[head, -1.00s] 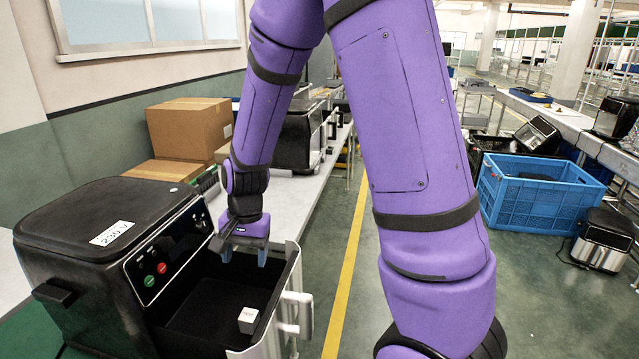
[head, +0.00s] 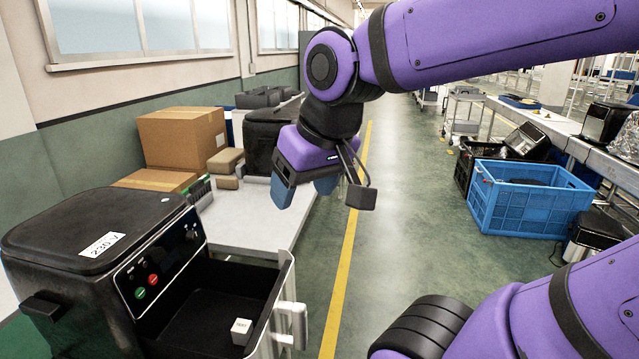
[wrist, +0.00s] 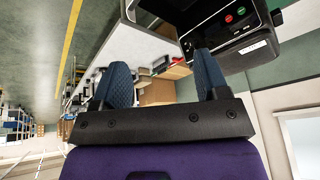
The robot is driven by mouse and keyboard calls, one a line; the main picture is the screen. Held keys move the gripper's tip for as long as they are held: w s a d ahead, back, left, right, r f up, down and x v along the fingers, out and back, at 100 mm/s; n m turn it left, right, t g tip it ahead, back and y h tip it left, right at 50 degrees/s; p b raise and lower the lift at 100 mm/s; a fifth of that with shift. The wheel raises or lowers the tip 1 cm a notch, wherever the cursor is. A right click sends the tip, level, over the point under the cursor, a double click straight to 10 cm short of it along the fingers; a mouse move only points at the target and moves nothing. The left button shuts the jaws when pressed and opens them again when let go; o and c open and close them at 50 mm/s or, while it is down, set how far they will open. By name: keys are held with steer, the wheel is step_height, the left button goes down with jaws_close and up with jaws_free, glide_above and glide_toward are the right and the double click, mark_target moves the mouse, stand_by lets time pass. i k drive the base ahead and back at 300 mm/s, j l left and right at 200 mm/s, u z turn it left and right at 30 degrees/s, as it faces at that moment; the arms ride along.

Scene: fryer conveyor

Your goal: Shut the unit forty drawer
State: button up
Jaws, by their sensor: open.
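The black fryer unit (head: 85,240) stands at the lower left in the head view, with a "230 V" label on top and a red and a green button on its front. Its drawer (head: 200,305) is pulled out to the right, with a light front panel and a white handle (head: 293,322). A small white cube (head: 241,331) lies inside the drawer. My gripper (head: 306,190) is open and empty, in the air above and beyond the drawer, apart from it. The wrist view shows both blue fingers (wrist: 163,85) spread, with the fryer (wrist: 225,30) at the upper right. No unit number is readable.
Cardboard boxes (head: 182,138) sit on the grey bench (head: 250,215) behind the fryer. A blue crate (head: 530,205) stands on the floor at the right. The green floor with a yellow line (head: 345,270) is clear right of the drawer.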

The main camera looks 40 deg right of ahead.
mark_target(194, 318)
steer(key=k+j, duration=0.9)
steer(key=i+j+z, duration=0.05)
steer(key=j, duration=0.05)
